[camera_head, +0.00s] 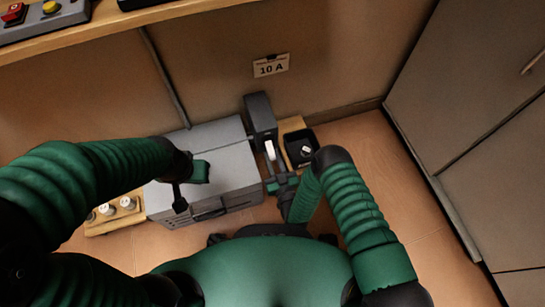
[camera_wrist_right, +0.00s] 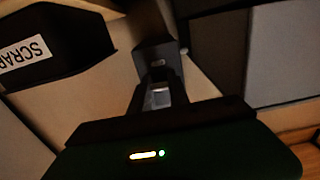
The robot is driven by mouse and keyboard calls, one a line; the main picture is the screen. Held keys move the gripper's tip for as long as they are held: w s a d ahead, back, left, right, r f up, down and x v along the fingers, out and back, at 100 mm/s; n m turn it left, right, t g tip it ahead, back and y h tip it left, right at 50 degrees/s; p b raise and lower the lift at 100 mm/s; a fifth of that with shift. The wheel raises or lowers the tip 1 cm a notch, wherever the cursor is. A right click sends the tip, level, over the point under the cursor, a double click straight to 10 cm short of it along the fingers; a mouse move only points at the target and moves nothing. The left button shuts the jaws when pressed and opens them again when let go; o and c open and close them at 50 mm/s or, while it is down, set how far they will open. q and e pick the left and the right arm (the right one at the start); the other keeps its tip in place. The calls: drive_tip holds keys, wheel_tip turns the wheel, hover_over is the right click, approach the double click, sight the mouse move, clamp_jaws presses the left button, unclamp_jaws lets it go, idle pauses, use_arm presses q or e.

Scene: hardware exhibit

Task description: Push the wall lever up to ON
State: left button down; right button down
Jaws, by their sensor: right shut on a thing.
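The lever unit is a dark grey box (camera_head: 260,112) low on the wall, with a pale lever handle (camera_head: 270,150) at its front. My right gripper (camera_head: 272,172) is at the handle, reaching in from the front. In the right wrist view my right gripper (camera_wrist_right: 157,96) is shut on a light grey piece, which looks like the lever handle; the dark housing (camera_wrist_right: 155,52) is just beyond. The handle's exact angle is hard to tell. My left gripper (camera_head: 180,196) hangs over the grey case, its fingers too small to read.
The grey case (camera_head: 215,150) stands left of the lever unit. A black bin (camera_head: 297,138), marked SCRAP in the right wrist view (camera_wrist_right: 55,45), stands close on the right. A "10 A" sign (camera_head: 271,65) is on the wall. Grey cabinets (camera_head: 470,90) stand right; floor between is clear.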

drive_tip(key=shift+r+p, duration=0.25)
drive_tip(key=shift+p, duration=0.2)
drive_tip(key=r+g+h+p, duration=0.1)
drive_tip(key=g+p, duration=0.1)
drive_tip(key=p, duration=0.3)
drive_tip(key=r+g+p, duration=0.2)
drive_tip(key=g+p, duration=0.1)
drive_tip(key=p, duration=0.3)
drive_tip(key=r+g+h+p, duration=0.1)
drive_tip(key=r+g+p, duration=0.1)
drive_tip(key=p, duration=0.3)
drive_tip(key=shift+s+r+g+h, duration=0.1)
drive_tip(key=shift+s+g+h, duration=0.15)
drive_tip(key=shift+g, duration=0.25)
drive_tip(key=shift+w+r+g+h+p, duration=0.25)
drive_tip(key=shift+r+g+h+p, duration=0.1)
drive_tip(key=shift+g+p, duration=0.65)
drive_tip(key=shift+w+a+r+g+p, duration=0.15)
drive_tip(key=shift+r+g+p, duration=0.15)
drive_tip(key=shift+g, duration=0.4)
drive_tip(key=shift+w+h, duration=0.1)
drive_tip(key=shift+h, duration=0.2)
drive_tip(key=c, duration=1.2)
unclamp_jaws()
drive_tip(key=shift+f, duration=0.15)
drive_tip(key=shift+c, duration=0.2)
